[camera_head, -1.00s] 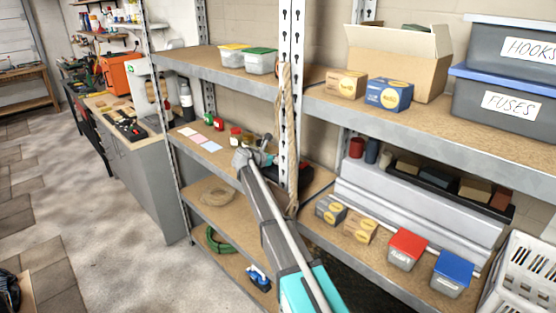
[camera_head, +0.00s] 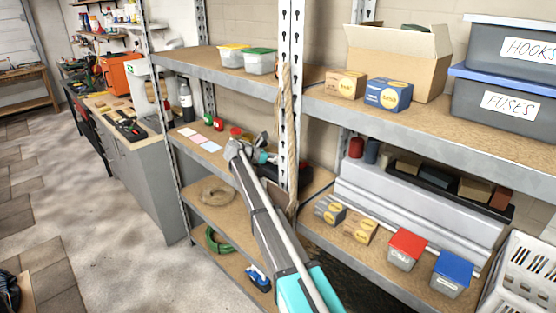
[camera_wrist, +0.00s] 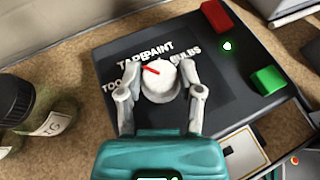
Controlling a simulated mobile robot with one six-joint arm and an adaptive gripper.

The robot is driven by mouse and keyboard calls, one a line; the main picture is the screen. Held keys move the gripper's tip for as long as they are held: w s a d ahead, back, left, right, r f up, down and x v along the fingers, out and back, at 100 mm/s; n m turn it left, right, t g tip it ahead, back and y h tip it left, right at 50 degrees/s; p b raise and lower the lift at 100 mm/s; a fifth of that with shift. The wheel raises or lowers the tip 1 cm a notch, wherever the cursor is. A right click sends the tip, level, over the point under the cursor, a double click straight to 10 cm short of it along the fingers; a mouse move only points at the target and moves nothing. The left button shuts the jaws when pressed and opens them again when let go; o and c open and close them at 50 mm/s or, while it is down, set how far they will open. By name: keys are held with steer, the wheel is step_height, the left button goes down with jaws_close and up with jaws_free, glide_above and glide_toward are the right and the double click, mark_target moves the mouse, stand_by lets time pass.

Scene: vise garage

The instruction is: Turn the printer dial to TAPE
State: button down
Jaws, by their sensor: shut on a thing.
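The label printer (camera_wrist: 105,60) is a dark panel in the wrist view, on a brown board shelf. Its white round dial (camera_wrist: 161,90) has a red pointer mark, aimed up and left toward the TAPE label (camera_wrist: 130,58). PAINT (camera_wrist: 157,48) is above, BULBS (camera_wrist: 186,56) to the right, and a partly hidden label starting "TOO" to the left. My gripper (camera_wrist: 161,82) has one finger on each side of the dial and is shut on it. In the head view my gripper (camera_head: 238,148) is over the middle shelf, hiding part of the printer.
On the printer, a red block (camera_wrist: 215,16), a lit green light (camera_wrist: 227,46) and a green block (camera_wrist: 267,80) lie right of the dial. A labelled jar (camera_wrist: 52,118) stands close on the left. A shelf post (camera_head: 290,110) with hanging rope (camera_head: 281,130) is near my arm.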

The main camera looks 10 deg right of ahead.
steer(key=shift+w+a+m+g, duration=0.1)
steer(key=shift+w+m+g, duration=0.05)
steer(key=shift+m+g, duration=0.75)
steer(key=shift+w+a+m+g, duration=0.1)
steer(key=shift+m+g, duration=0.6)
steer(key=shift+g, duration=0.3)
steer(key=shift+c, duration=1.3)
jaws_free()
steer(key=shift+s+d, duration=0.1)
steer(key=shift+h, duration=0.3)
